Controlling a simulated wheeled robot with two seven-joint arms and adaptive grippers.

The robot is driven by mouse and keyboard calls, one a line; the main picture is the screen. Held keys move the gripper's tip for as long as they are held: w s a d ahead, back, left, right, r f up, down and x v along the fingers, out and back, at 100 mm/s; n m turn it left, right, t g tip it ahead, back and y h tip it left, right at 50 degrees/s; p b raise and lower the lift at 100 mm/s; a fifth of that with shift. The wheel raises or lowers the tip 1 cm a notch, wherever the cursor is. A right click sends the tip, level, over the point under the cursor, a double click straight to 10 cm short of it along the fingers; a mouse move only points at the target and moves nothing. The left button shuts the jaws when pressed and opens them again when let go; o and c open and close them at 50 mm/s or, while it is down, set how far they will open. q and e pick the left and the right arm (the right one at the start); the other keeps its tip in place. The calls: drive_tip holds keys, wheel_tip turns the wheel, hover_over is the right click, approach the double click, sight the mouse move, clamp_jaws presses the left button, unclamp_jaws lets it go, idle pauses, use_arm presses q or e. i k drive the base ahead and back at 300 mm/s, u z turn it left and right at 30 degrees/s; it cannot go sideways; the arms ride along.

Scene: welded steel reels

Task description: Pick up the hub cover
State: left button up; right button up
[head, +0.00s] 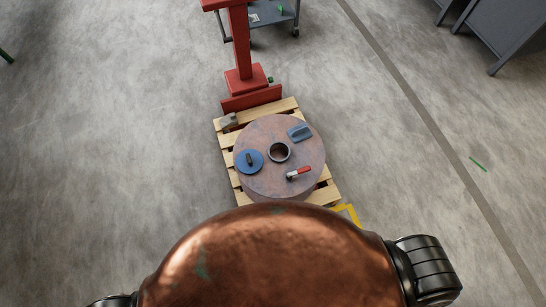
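A round blue disc with a dark raised handle, which looks like the hub cover (241,167), lies flat on the left part of the reel's top face. The brownish steel reel (270,185) lies flat on a wooden pallet, and its grey-rimmed hub hole (279,152) is open in the middle. The disc lies beside the hole, apart from it. Neither of my grippers is in view.
A blue block-like tool (300,132) and a red-and-white handled item (299,173) lie on the reel. A red post (240,50) stands behind the pallet (327,194). A grey cart (270,14) is farther back.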

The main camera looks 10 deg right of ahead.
sight(249, 162)
drive_tip(key=z, duration=2.3)
drive_tip(key=k, duration=1.35)
drive_tip(key=u, duration=1.85)
drive_tip(key=i, duration=0.5)
drive_tip(key=u, duration=0.05)
